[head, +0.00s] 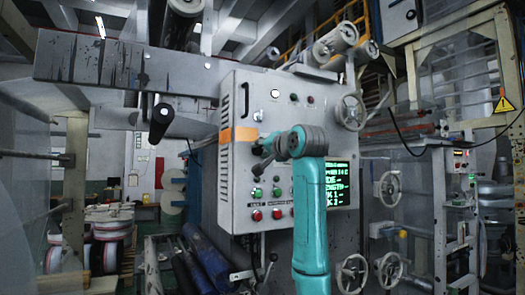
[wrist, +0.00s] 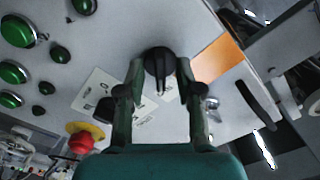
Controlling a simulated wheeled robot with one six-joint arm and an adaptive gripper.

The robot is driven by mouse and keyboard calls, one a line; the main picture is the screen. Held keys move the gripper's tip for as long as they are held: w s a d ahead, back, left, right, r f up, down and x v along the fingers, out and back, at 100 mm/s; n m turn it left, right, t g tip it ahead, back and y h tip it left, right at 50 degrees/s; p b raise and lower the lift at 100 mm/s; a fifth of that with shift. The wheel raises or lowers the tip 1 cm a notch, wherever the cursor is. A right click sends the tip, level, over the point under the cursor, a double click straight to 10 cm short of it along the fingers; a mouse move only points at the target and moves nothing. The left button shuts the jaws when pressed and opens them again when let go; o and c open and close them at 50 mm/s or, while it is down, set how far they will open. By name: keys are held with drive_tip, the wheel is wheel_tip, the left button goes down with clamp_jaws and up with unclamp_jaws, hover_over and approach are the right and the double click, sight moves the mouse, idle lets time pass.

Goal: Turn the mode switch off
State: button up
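The grey control cabinet (head: 225,190) fills the middle of the head view. In the wrist view a black rotary knob (wrist: 157,62) sits on its panel, with a white label plate partly behind it; I take it for the mode switch, though the lettering is unreadable. My gripper (wrist: 160,72) is open, with one finger on each side of this knob. A small gap shows at the right finger; contact on the left cannot be told. In the head view my gripper (head: 262,157) is at the cabinet front, and my arm hides the knob.
A second black knob (wrist: 106,109) sits on a label plate (wrist: 97,92) near my left finger. A red emergency button (wrist: 81,141) on yellow and several green buttons (wrist: 16,31) lie left. A handle (wrist: 257,104) is at right. A screen (head: 337,184) stands right of my arm.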

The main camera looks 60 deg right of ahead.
clamp_jaws()
drive_tip(key=shift+n, duration=0.3)
drive_tip(key=n, duration=0.8)
drive_tip(key=shift+n, duration=0.4)
drive_tip(key=n, duration=0.4)
drive_tip(key=shift+n, duration=2.2)
